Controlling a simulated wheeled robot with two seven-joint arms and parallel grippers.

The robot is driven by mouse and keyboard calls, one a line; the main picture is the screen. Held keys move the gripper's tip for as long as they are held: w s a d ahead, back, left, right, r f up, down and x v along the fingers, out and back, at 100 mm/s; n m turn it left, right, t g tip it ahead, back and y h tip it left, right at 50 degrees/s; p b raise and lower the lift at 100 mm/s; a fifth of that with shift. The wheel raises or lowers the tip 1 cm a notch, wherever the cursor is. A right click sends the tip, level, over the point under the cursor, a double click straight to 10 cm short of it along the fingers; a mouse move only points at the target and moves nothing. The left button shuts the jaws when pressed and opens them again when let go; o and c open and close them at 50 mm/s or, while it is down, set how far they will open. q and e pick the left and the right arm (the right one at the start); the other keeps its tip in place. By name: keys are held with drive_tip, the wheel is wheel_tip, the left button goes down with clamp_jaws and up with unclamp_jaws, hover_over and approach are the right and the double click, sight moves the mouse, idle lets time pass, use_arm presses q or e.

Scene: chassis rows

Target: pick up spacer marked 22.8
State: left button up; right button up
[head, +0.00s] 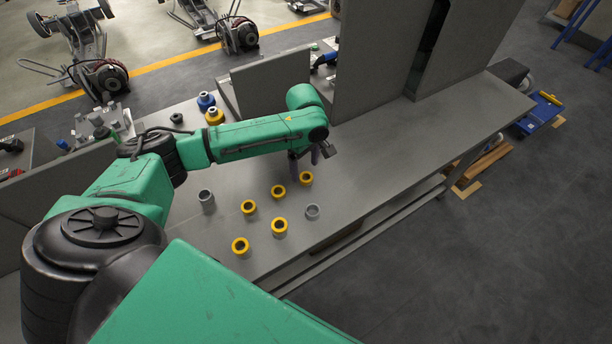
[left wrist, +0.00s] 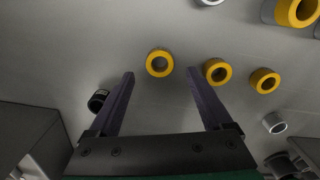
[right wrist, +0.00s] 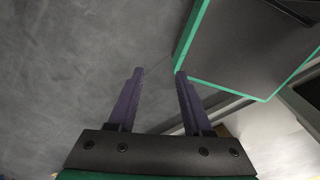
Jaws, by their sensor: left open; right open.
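Several short spacers with yellow tops stand on the grey bench; in the head view one (head: 306,178) is nearest my left gripper (head: 305,160). Two plain grey spacers stand at the left (head: 207,200) and right (head: 312,212) of the group. No markings are readable, so I cannot tell which spacer is 22.8. In the left wrist view, my open, empty gripper points at the bench; one yellow-topped spacer (left wrist: 160,63) appears between its fingertips and another (left wrist: 217,72) beside the right fingertip. My right gripper (right wrist: 158,75) is open and empty, over dark floor.
The bench (head: 400,150) has clear room to the right of the spacers. Tall grey panels (head: 375,50) stand behind my left gripper. Blue and yellow parts (head: 214,115) stand behind the left arm. A dark ring (left wrist: 98,100) lies by the left finger in the left wrist view.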

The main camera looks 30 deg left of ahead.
sight(305, 176)
use_arm(q)
wheel_tip(305, 176, down, 3)
drive_tip(key=shift+d, duration=0.1)
drive_tip(key=shift+f, duration=0.25)
clamp_jaws()
use_arm(e)
drive_tip(key=shift+w+a+r, duration=0.25)
drive_tip(key=shift+w+a, duration=0.05)
drive_tip(key=shift+a, duration=0.1)
